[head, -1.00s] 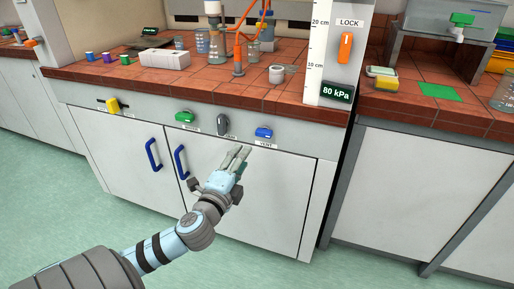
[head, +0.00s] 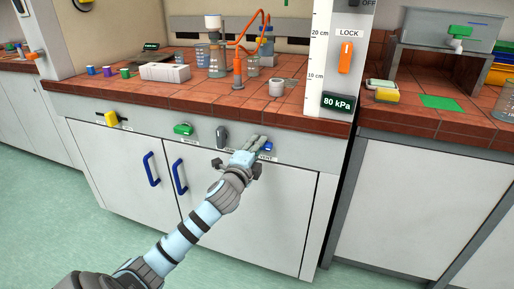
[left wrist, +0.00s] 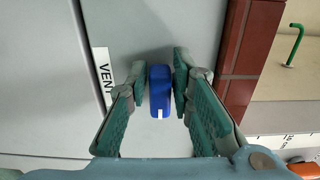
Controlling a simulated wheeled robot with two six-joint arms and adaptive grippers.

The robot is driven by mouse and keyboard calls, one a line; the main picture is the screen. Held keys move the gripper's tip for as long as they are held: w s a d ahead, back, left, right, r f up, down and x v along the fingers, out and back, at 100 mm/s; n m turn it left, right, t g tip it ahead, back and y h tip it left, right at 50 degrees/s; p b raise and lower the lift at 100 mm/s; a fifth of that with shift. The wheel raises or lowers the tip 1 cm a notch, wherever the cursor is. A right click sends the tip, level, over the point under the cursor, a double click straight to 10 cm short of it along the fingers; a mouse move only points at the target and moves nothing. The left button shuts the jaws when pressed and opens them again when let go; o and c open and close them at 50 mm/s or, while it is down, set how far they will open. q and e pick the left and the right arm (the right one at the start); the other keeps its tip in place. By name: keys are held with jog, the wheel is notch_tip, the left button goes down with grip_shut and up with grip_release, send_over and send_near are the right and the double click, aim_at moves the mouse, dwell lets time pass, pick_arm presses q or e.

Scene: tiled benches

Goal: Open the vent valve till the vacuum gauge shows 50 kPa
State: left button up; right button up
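The blue vent valve handle (head: 267,147) is on the bench front panel, partly hidden by my left gripper (head: 257,141). In the left wrist view, the handle (left wrist: 160,90) sits between the two fingertips of my left gripper (left wrist: 159,75). The fingers straddle it with thin gaps, so they look open around it. The handle has a small white mark at its lower end in that view. The VENT label (left wrist: 104,75) is beside it. The vacuum gauge (head: 338,104) reads 80 kPa. My right gripper is not in view.
A dark knob (head: 221,137), a green handle (head: 183,129) and a yellow handle (head: 111,119) share the panel to the left. An orange LOCK switch (head: 345,57) is on the white post. Glassware with orange tubing (head: 237,66) stands on the bench above.

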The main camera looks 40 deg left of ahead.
pick_arm(q)
grip_shut()
jog(key=shift+f, duration=0.1)
jog(key=shift+f+n+p, duration=0.15)
jog(key=shift+n+p, duration=0.35)
jog(key=shift+n, duration=0.7)
jog(key=shift+f+n, duration=0.2)
jog(key=shift+n, duration=0.9)
jog(key=shift+d+f+n+p, duration=0.1)
jog(key=shift+f+n+p, duration=0.05)
jog(key=shift+n, duration=0.55)
jog(key=shift+f+n+p, duration=0.15)
jog(key=shift+n, duration=0.55)
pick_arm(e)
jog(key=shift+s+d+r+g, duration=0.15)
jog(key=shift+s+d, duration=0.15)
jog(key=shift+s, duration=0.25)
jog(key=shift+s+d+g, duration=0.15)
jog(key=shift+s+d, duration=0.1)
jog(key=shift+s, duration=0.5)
